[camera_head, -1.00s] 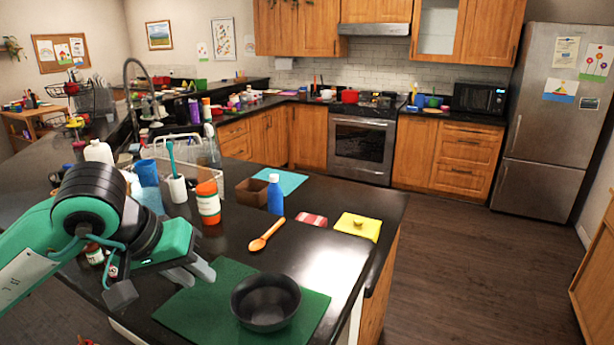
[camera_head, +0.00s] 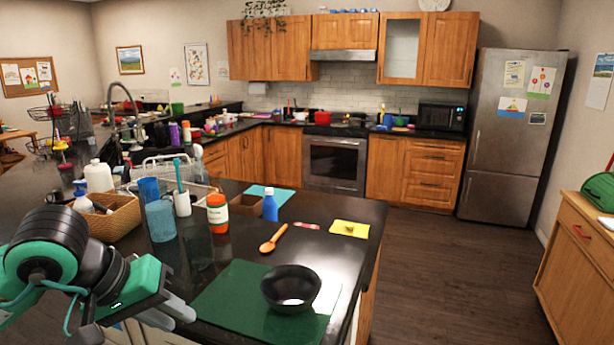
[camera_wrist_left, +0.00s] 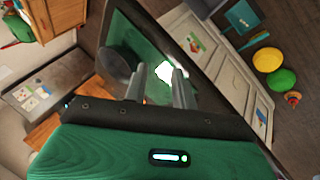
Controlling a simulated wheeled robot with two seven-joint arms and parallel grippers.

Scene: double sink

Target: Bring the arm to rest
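My left gripper (camera_head: 178,311) is at the lower left of the head view, beside the near left edge of the green mat (camera_head: 232,290). Its two grey fingers show in the left wrist view (camera_wrist_left: 160,80) with a gap between them and nothing held. A black bowl (camera_head: 291,288) stands upright on the mat, to the right of the gripper and apart from it. The bowl also shows in the left wrist view (camera_wrist_left: 114,64), left of the fingers. My right gripper is in neither view.
The floor right of the counter (camera_head: 425,280) is clear.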

